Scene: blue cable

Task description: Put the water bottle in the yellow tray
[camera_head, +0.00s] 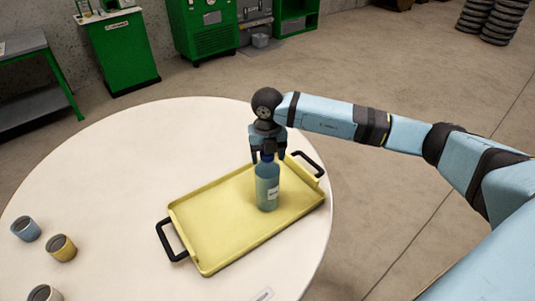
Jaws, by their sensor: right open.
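A blue water bottle (267,188) with a pale label stands upright in the yellow tray (210,229), towards its right end. The tray has black handles at both ends and lies on the round white table. My right gripper (267,156) comes down from above at the bottle's top, with its fingers open on either side of the bottle's neck. Whether the fingers touch the bottle cannot be told. My left gripper is out of view.
A blue cup (26,229), a yellow cup (61,247) and a partly cut-off cup (45,293) stand at the table's left. The white table (130,150) is clear behind the tray. Green cabinets (122,52) stand beyond, against the wall.

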